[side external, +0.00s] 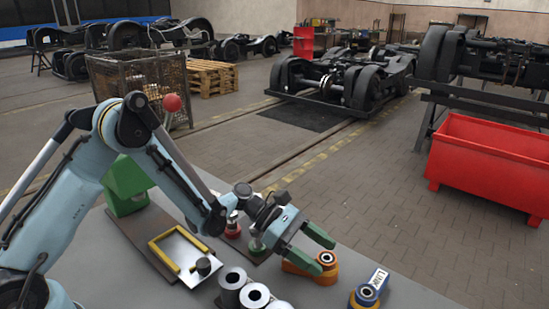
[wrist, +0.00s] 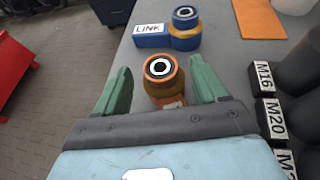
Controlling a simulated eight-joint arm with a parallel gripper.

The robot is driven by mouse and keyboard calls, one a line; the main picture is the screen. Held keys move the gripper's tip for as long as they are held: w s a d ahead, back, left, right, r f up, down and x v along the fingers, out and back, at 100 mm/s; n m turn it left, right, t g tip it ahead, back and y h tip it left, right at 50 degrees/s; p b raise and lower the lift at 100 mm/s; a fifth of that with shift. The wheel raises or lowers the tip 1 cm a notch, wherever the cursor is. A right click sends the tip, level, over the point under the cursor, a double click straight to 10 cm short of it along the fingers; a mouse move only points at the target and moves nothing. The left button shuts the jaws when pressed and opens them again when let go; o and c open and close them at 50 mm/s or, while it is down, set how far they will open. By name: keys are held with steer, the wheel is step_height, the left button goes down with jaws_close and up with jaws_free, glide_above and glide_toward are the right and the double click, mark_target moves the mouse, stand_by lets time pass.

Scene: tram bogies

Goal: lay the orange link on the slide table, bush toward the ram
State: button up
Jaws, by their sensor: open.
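The orange link (side external: 325,268) lies on the grey bench, and its round bush with a dark-centred ring shows in the wrist view (wrist: 160,68). My gripper (side external: 318,250) is open, with its green fingers on either side of the link's bush end. In the wrist view, gaps show between the bush and both fingers of my gripper (wrist: 161,75); the link's near part is hidden by the gripper body. The slide table (side external: 187,249) looks like a bright metal plate with yellow edging. The green press housing (side external: 125,182) stands behind it; I cannot make out the ram clearly.
A blue link (side external: 368,290) labelled LINK lies to the right of the orange one. It is beyond it in the wrist view (wrist: 155,38). Grey hollow cylinders (side external: 255,295) stand at the front. Red and green-based pieces stand between slide table and gripper.

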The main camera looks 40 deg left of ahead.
steer(key=shift+x, duration=1.25)
steer(key=shift+r, duration=0.1)
jaws_close()
